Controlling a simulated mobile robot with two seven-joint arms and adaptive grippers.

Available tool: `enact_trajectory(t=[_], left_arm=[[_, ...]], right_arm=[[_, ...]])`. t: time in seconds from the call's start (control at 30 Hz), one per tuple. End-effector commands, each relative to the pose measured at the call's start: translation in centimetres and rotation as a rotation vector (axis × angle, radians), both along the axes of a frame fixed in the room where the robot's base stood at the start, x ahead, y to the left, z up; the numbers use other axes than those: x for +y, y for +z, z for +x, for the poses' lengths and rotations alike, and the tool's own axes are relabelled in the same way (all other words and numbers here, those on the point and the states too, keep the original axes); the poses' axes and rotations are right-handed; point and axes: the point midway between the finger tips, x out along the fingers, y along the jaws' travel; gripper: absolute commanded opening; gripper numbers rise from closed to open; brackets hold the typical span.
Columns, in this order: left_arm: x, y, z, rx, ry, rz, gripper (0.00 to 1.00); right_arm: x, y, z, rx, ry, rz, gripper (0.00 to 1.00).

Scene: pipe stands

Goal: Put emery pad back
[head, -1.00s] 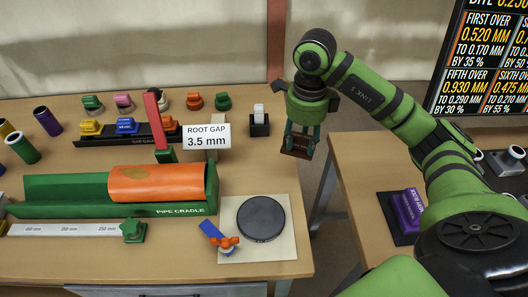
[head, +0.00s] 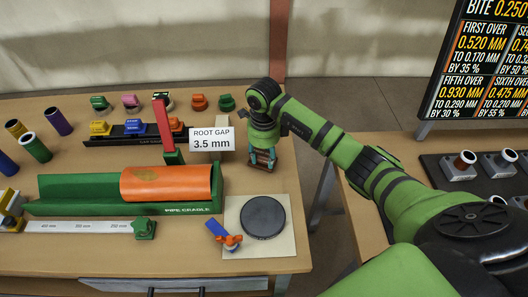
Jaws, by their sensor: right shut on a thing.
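My right gripper (head: 262,157) is shut on a small brown block, probably the emery pad (head: 261,165), of which little shows between the fingers. It points down over the table's right rear part, just right of the ROOT GAP sign. I cannot tell whether the block touches the table. The small dark stand with a white top, seen there earlier, is now hidden behind my gripper. My left gripper is not in view.
The ROOT GAP sign (head: 212,139) stands close left of my gripper. The pipe cradle (head: 70,208) holds an orange pipe (head: 165,183). A black disc (head: 262,217) lies on a pale board (head: 286,243) in front. Coloured clamps and tubes fill the left.

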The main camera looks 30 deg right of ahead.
Motion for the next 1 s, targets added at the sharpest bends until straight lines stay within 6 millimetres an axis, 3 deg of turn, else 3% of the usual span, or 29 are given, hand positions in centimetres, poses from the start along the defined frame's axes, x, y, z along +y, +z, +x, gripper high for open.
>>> enact_trajectory(t=[0.3, 0.33, 0.37, 0.4, 0.83, 1.0], left_arm=[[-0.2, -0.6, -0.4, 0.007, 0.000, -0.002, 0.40], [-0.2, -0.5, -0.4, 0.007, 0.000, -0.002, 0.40], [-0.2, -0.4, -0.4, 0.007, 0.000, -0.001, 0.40], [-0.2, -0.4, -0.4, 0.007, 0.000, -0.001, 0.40], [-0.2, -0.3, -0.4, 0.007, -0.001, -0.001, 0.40], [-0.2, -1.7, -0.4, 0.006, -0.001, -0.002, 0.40]], right_arm=[[0.0, -0.5, 0.0, -0.001, 0.001, -0.001, 0.16], [0.0, -0.4, 0.0, -0.001, 0.001, -0.001, 0.50], [0.0, -0.3, 0.0, 0.000, 0.001, 0.000, 0.62], [0.0, -0.3, 0.0, 0.000, 0.000, 0.000, 0.66], [0.0, 0.4, 0.1, -0.004, 0.001, 0.001, 0.66], [-0.1, 3.3, 0.2, -0.008, 0.002, -0.001, 0.66]])
